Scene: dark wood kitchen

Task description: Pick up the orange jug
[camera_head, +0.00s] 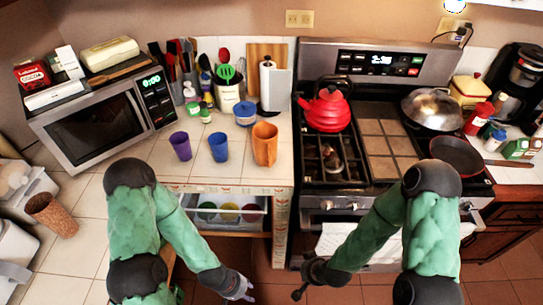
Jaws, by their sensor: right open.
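The orange jug (265,145) stands upright on the tiled counter, just left of the stove and to the right of a blue cup. Nothing holds it. My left gripper (246,291) is low in the picture, in front of the counter and well apart from the jug; its fingers are small and partly cut off by the view, so their opening is unclear. My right gripper (298,282) is open and empty, low in front of the stove, also apart from the jug.
A purple cup (180,146) and the blue cup (218,147) stand left of the jug. An open drawer (205,199) juts out below the counter front. A red kettle (328,110) sits on the stove at right. Bare tile lies in front of the cups.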

